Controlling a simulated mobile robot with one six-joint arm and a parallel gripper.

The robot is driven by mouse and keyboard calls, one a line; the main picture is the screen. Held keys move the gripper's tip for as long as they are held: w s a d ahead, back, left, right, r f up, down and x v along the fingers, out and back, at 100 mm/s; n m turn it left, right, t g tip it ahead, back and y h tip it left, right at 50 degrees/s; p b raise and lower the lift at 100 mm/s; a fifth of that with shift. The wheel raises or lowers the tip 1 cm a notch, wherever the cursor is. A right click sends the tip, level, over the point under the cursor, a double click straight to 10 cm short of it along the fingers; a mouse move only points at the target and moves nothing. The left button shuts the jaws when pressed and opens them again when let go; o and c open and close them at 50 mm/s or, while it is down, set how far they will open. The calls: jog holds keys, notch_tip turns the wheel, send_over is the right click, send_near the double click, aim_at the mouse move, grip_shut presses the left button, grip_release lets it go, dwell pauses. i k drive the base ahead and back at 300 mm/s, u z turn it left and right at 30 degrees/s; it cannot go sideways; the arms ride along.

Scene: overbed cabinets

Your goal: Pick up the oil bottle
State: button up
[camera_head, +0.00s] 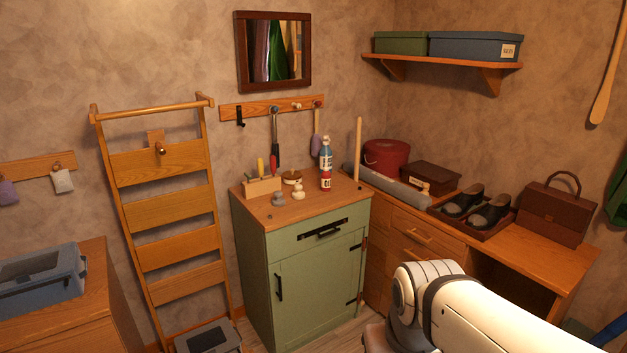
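On the wooden top of the green cabinet (350,201), near its back right, stands an upright blue-and-white bottle (326,156). A red-and-white container (326,182) shows directly below it in the picture. I cannot tell whether these are two things or one, and no label is readable to confirm the oil bottle. My gripper is not in view. Only my white arm shows at the lower right, apart from the cabinet.
A wooden holder (262,188) with colored handles and small pale and grey knobbed things (298,191) share the cabinet top. A ladder rack (170,212) stands left. A desk (545,254) with shoes (475,205) and a brown bag (553,217) is right.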

aim_at(327, 174)
jog(key=z, duration=0.25)
jog(key=i, duration=2.5)
jog(key=z, duration=0.45)
